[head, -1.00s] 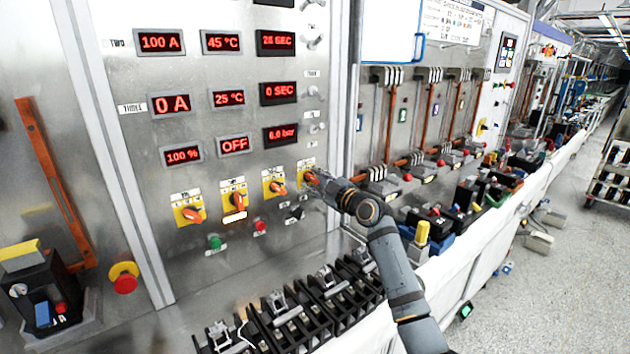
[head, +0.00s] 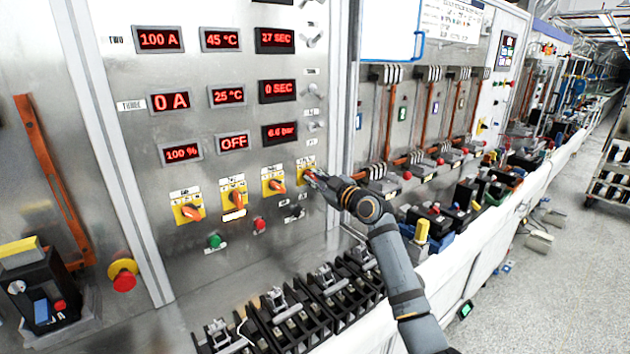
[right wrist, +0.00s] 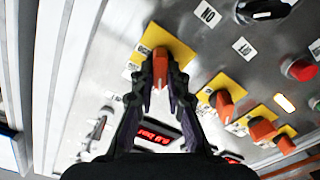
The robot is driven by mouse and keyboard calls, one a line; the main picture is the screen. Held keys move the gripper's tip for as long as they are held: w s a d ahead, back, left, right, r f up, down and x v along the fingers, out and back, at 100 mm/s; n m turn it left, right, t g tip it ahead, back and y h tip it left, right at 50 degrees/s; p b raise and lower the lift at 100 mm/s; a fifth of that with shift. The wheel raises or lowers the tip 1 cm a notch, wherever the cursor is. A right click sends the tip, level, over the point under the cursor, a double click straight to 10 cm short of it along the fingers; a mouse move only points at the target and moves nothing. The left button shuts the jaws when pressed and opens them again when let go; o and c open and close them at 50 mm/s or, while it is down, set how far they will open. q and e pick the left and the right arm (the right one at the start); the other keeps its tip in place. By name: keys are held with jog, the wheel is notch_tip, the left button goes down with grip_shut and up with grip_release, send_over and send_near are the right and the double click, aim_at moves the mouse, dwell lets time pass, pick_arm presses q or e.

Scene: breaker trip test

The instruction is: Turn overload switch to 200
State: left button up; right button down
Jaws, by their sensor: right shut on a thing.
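Several rotary switches with orange knobs on yellow plates sit in a row on the grey metal panel. My right gripper (head: 311,175) is at the rightmost switch (head: 304,168) in the head view and is shut on its orange knob. In the right wrist view, the fingertips (right wrist: 160,80) sit on both sides of that orange knob (right wrist: 160,67), over its yellow plate (right wrist: 160,42). The gripper hides part of the knob and plate in the head view. The switch labels are too small to read. My left gripper is not in view.
Red displays above include 100 A (head: 158,39), 0 A (head: 172,102) and OFF (head: 233,145). Green (head: 214,240) and red (head: 260,225) buttons sit below the switches. Black breakers (head: 280,315) line the bench in front. A red emergency button (head: 124,276) is at left.

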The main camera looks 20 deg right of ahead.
jog(key=m, duration=0.3)
jog(key=shift+d+m, duration=0.1)
jog(key=shift+m, duration=0.3)
jog(key=m, duration=0.3)
jog(key=shift+m+p, duration=0.3)
jog(key=shift+p, duration=0.05)
jog(key=shift+w+d+m+p, duration=0.1)
jog(key=shift+m+p, duration=0.65)
jog(key=shift+m, duration=1.25)
jog(key=shift+d+m+p, duration=0.1)
jog(key=shift+m+p, duration=0.6)
jog(key=shift+m, duration=1.3)
jog(key=c, duration=1.3)
grip_release()
jog(key=shift+c, duration=0.2)
